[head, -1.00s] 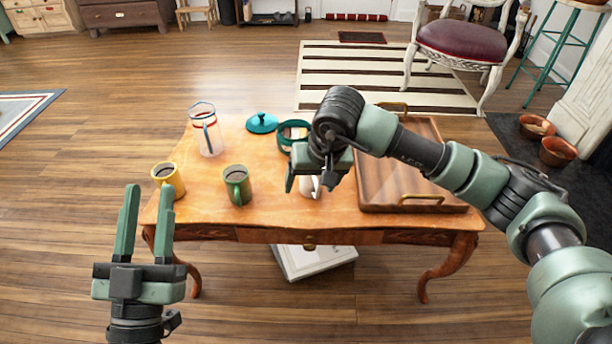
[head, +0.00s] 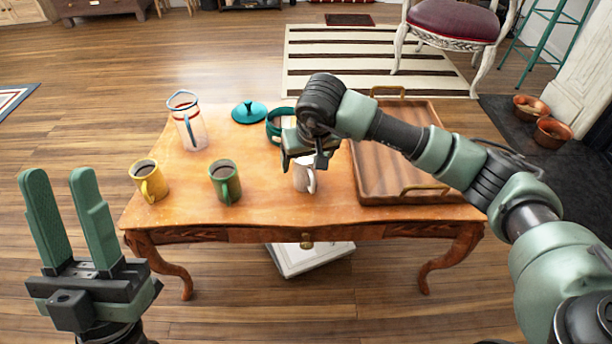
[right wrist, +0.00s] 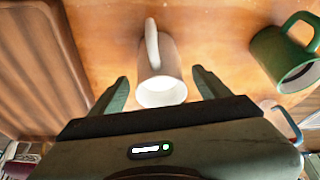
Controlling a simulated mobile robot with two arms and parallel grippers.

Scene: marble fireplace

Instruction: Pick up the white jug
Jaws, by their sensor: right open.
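The white jug (head: 304,180) stands on the wooden table near its front edge, partly hidden in the head view by my right gripper (head: 308,160). In the right wrist view the white jug (right wrist: 160,85) lies between the two spread fingers of my right gripper (right wrist: 160,78), its handle pointing away toward the top. A gap shows on each side, so the fingers do not appear to touch it. My left gripper (head: 58,175) is open and empty, with its fingers upward, off the table at the lower left.
The table (head: 265,195) holds a green mug (head: 225,182), yellow mug (head: 149,181), clear pitcher (head: 190,125), teal lid (head: 249,112) and teal pot (head: 275,128). A wooden tray (head: 375,178) lies right of the jug. A white box (head: 312,258) sits under the table.

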